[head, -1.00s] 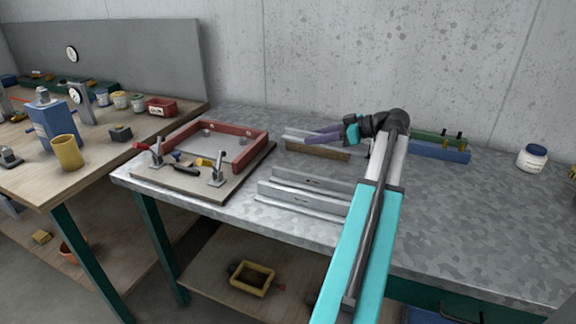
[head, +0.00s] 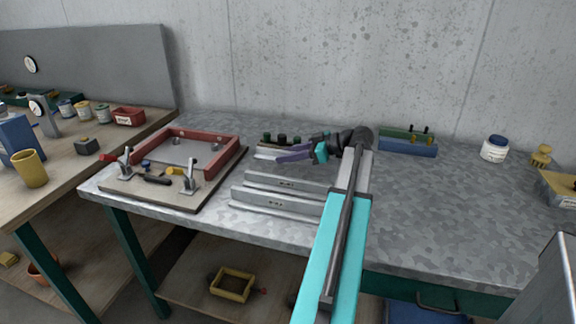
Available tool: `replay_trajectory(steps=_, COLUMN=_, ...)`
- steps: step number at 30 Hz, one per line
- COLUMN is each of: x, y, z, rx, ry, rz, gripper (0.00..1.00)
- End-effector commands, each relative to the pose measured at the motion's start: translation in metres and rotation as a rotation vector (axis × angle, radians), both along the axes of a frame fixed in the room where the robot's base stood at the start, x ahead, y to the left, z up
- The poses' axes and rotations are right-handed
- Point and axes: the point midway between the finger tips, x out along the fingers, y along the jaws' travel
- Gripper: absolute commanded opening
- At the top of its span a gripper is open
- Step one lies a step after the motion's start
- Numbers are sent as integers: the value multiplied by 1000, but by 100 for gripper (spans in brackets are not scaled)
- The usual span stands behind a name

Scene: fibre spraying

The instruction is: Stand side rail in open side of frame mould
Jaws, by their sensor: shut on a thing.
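The frame mould (head: 222,157) is a red frame on a board at the left of the metal bench. Its front side, towards me, is open. My gripper (head: 314,152) is above the bench, right of the mould and apart from it, pointing left. A long purple piece, apparently the side rail (head: 290,154), extends left from its jaws. The jaws are shut on it, but the grip is small in view and partly hidden by my arm. Two toggle clamps (head: 190,180) stand at the front of the mould board.
Grey metal rails (head: 275,203) lie in front of my gripper. A low rack with dark knobs (head: 281,138) stands behind it. A blue and green block (head: 408,142) and a white jar (head: 495,148) stand at the back right. The right of the bench is mostly clear.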

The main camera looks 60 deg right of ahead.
Motion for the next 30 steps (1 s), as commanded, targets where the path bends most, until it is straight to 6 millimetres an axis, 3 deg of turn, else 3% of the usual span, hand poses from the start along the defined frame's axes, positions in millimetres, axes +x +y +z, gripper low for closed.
replay_trajectory(steps=13, x=0, y=0, z=-5, rx=0, ry=-1, rz=0, gripper=1)
replay_trajectory(steps=24, x=0, y=0, z=-36, rx=1, ry=-1, rz=-1, gripper=1)
replay_trajectory(steps=30, x=0, y=0, z=-40, rx=-1, ry=-1, rz=-1, gripper=1)
